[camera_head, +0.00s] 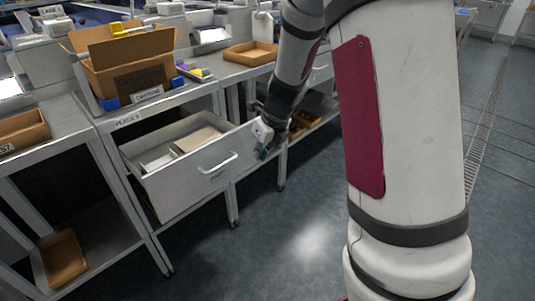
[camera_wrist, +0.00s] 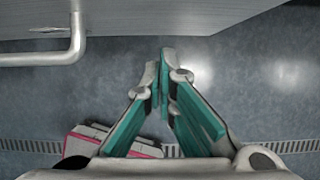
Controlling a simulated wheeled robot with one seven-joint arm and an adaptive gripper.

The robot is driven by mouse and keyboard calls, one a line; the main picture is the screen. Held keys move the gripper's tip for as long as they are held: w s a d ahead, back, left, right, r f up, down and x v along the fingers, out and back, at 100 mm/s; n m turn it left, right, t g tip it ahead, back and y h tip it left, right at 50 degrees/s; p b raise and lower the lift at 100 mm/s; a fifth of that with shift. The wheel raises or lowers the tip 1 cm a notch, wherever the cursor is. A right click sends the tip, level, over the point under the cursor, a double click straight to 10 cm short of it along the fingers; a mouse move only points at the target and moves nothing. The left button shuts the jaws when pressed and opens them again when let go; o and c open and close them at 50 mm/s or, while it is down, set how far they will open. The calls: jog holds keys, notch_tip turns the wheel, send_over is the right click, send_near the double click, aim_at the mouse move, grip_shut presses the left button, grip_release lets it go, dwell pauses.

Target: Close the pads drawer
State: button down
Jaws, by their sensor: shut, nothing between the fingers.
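The pads drawer (camera_head: 205,182) stands pulled out from under the bench in the head view, with pale flat items inside and a white bar handle (camera_head: 218,164) on its front. In the wrist view the handle (camera_wrist: 62,56) shows at the upper left, on the drawer front (camera_wrist: 35,48). My gripper (camera_head: 264,152) is beside the right end of the drawer front, apart from the handle. In the wrist view my gripper (camera_wrist: 166,62) has its green-padded fingers together at the tips, with nothing between them. Whether it touches the drawer is hard to tell.
An open cardboard carton (camera_head: 125,70) stands on the bench above the drawer. A shallow brown tray (camera_head: 250,53) lies farther right on the benches. Another brown tray (camera_head: 64,258) sits on the lower shelf at left. The floor (camera_head: 300,235) before the drawer is clear.

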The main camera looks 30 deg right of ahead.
jog(key=shift+w+a, duration=0.2)
jog(key=shift+w, duration=0.65)
